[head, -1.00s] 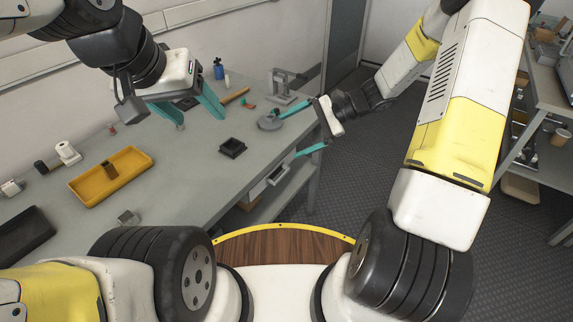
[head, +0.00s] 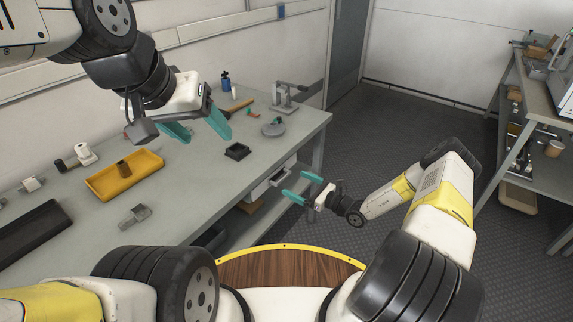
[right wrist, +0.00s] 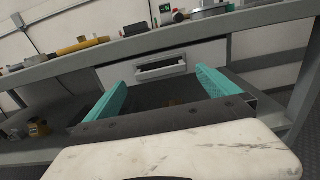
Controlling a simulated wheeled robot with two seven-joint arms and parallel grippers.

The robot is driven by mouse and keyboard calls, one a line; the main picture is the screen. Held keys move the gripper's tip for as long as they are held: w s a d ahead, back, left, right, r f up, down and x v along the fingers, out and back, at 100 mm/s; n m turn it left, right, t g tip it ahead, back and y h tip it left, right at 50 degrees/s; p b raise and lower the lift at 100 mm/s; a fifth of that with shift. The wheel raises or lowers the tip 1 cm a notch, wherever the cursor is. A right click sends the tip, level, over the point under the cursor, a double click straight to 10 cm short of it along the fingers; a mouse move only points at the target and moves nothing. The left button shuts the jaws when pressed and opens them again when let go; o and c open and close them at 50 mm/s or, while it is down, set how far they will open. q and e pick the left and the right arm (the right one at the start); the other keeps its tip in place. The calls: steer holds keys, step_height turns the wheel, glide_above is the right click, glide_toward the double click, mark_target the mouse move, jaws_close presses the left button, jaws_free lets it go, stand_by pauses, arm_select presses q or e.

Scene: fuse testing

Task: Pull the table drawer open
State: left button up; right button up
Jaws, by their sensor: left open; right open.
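The table drawer (head: 259,189) has a light front under the tabletop, at the table's near right end. In the right wrist view the drawer front (right wrist: 205,54) is seen face on and looks closed, with a dark recessed handle (right wrist: 160,70) in its middle. My right gripper (head: 293,183) is open and empty, in front of the drawer and apart from it. In the right wrist view its fingertips (right wrist: 160,78) stand either side of the handle, with a gap in depth. My left gripper (head: 206,132) is open and empty above the tabletop.
The grey table (head: 190,190) carries a yellow tray (head: 100,188), a small black tray (head: 237,152), a round grey piece (head: 273,128) and a press-like stand (head: 288,98). A shelf rack (head: 520,130) stands at right. The floor (head: 390,140) between is clear.

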mark_target(284, 178)
steer(key=shift+x, duration=2.7)
steer(key=c, duration=1.8)
steer(key=v, duration=1.9)
steer(key=shift+c, duration=0.2)
steer(key=o, duration=1.8)
steer(key=shift+o, duration=0.2)
steer(key=v, duration=0.7)
steer(key=shift+s+d, duration=0.25)
steer(key=shift+d, duration=0.05)
steer(key=shift+r, duration=0.15)
